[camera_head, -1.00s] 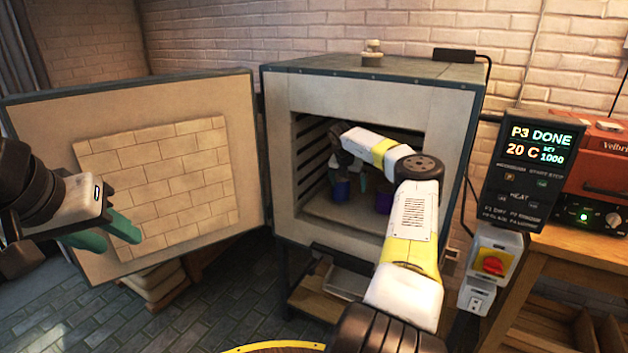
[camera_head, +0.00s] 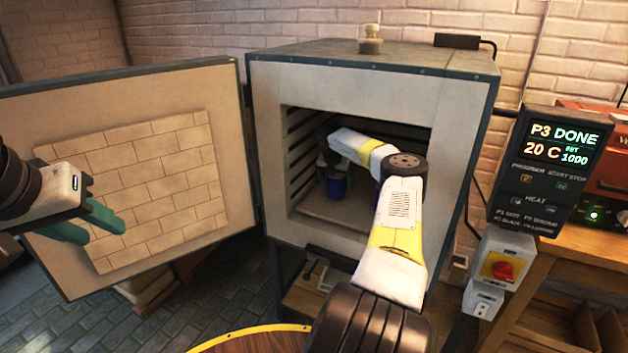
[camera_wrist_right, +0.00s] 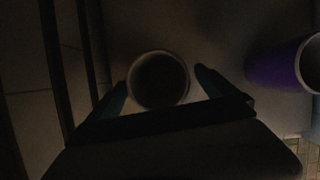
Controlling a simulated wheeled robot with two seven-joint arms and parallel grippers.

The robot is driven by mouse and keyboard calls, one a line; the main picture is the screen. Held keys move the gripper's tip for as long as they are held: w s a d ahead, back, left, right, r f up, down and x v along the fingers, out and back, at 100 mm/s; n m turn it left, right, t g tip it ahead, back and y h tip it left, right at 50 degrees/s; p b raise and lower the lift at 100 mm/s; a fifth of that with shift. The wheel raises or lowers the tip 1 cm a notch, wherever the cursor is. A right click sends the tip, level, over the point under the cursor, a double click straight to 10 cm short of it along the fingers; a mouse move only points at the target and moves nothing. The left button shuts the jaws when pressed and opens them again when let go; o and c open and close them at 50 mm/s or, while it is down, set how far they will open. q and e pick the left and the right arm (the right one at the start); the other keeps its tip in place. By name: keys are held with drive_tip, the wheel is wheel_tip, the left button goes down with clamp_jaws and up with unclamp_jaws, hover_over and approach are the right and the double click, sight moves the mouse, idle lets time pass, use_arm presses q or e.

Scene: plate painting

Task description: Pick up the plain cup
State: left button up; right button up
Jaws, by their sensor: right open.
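A dark blue cup (camera_head: 337,186) stands inside the open kiln, below my right gripper. In the right wrist view, a round cup (camera_wrist_right: 158,80) with a pale rim sits between the fingers of my right gripper (camera_wrist_right: 160,78). That view is too dark to tell its colour or whether the fingers touch it. The right gripper is open. A purple cup (camera_wrist_right: 280,66) stands apart to the right there; in the head view my right arm mostly hides it. My left gripper (camera_head: 105,231) is open and empty in front of the kiln door.
A controller (camera_head: 545,170) hangs at the right. A round wooden top (camera_head: 255,343) with a yellow edge is at the bottom.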

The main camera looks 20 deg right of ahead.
drive_tip(key=shift+x, duration=1.1)
drive_tip(key=shift+r, duration=0.1)
drive_tip(key=c, duration=1.8)
drive_tip(key=shift+o, duration=0.2)
